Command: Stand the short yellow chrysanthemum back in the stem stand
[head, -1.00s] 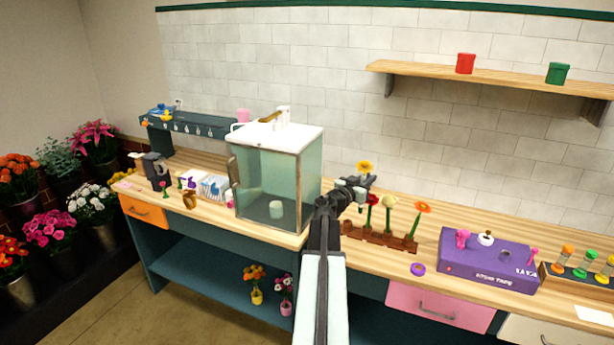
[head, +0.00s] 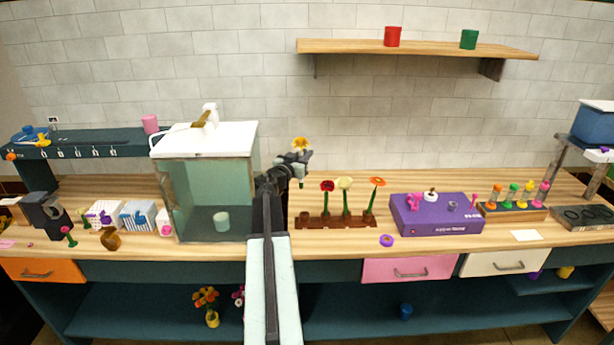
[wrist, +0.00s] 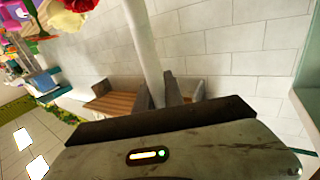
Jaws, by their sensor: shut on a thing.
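My gripper (head: 298,170) is shut on the yellow chrysanthemum (head: 300,144) and holds it above the counter. Its yellow bloom shows over the jaws; the lower stem is hard to make out in the head view. In the wrist view a pale stem (wrist: 145,45) runs up between the two fingers (wrist: 160,95). The brown stem stand (head: 335,222) sits on the counter, below and to the right of my gripper. A red flower (head: 327,185), a cream flower (head: 345,183) and an orange flower (head: 377,182) stand upright in it. Its left end looks free of flowers.
A glass-sided cabinet (head: 205,190) with a white top stands close left of my arm. A purple box (head: 435,215) is right of the stand, and a purple ring (head: 386,241) lies in front. A wooden shelf (head: 415,47) hangs above.

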